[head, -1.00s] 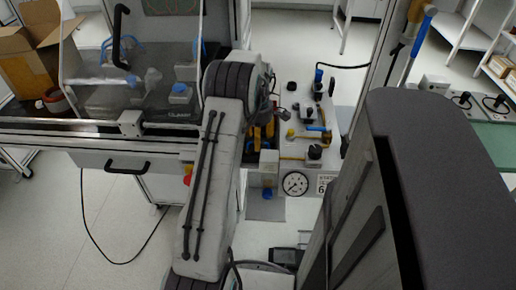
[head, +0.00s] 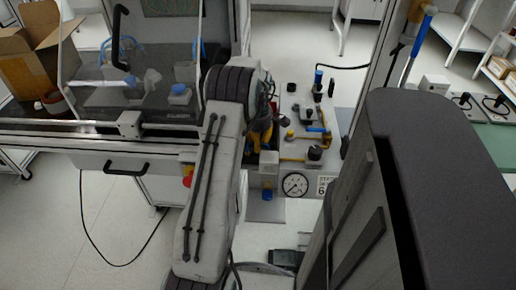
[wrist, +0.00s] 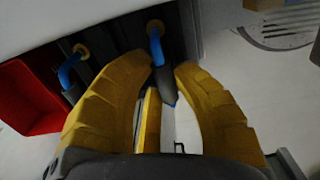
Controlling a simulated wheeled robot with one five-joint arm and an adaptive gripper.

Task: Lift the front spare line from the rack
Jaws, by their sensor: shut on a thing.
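In the wrist view, two spare lines hang from the dark rack (wrist: 115,30). The one between my fingers, the front spare line (wrist: 156,48), is a blue tube with a brass top fitting and a dark grey sleeve. My yellow gripper (wrist: 166,76) is shut on its sleeve, one fingertip at each side. The other spare line (wrist: 70,70) hangs to the left, outside the fingers. In the head view my gripper (head: 258,138) is partly hidden behind my arm. The lines cannot be made out there. I cannot tell whether the held line still touches the rack.
A red bin (wrist: 28,97) is left of the rack in the wrist view. In the head view, a panel with knobs and a pressure gauge (head: 295,185) stands right of my gripper. A workbench with a clear guard (head: 150,95) is at the left.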

